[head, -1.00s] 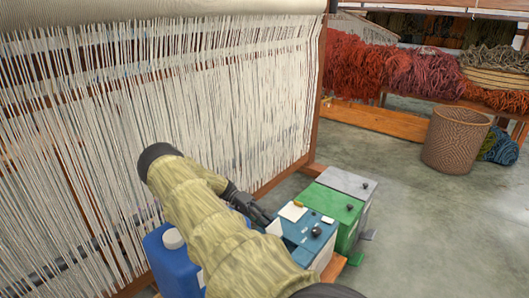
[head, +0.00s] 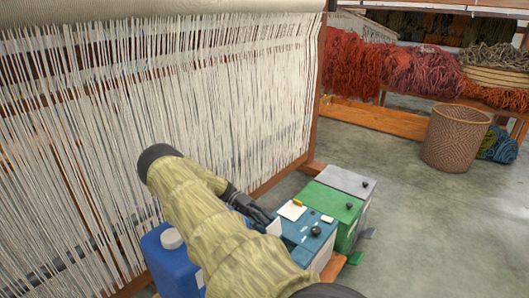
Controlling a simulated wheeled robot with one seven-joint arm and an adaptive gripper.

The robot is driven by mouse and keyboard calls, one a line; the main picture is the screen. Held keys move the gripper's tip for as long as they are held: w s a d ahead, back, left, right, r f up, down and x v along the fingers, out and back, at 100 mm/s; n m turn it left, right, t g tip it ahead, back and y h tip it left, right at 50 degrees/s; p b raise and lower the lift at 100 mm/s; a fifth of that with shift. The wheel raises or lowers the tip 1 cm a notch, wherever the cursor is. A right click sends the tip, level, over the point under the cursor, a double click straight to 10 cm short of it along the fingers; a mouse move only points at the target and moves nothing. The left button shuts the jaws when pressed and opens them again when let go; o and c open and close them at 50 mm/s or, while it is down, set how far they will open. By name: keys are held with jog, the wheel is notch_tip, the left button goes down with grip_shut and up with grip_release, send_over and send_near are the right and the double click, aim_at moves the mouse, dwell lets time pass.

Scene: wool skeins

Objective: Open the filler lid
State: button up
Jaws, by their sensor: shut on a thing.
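A blue box (head: 302,244) with a dark blue top stands at the front of a row of boxes beside the loom. Its top carries a cream plate (head: 291,211), a small white piece (head: 327,218) and a black knob (head: 316,231). A white flap (head: 275,228) shows at its left edge, right at my fingertips. My dark gripper (head: 264,218) reaches in from the left and is shut at this edge, seemingly on the flap, which I take as the filler lid. The fingertips are small, and my arm hides part of the box's near side.
A green box (head: 334,204) and a grey box (head: 345,181) stand right behind the blue one. A blue canister (head: 170,262) with a white cap stands left of my arm. Loom threads (head: 150,90) hang close on the left. Floor to the right is open, with a woven basket (head: 455,140) farther back.

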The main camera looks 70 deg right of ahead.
dwell(0.3)
jog(key=v, duration=1.2)
dwell(0.5)
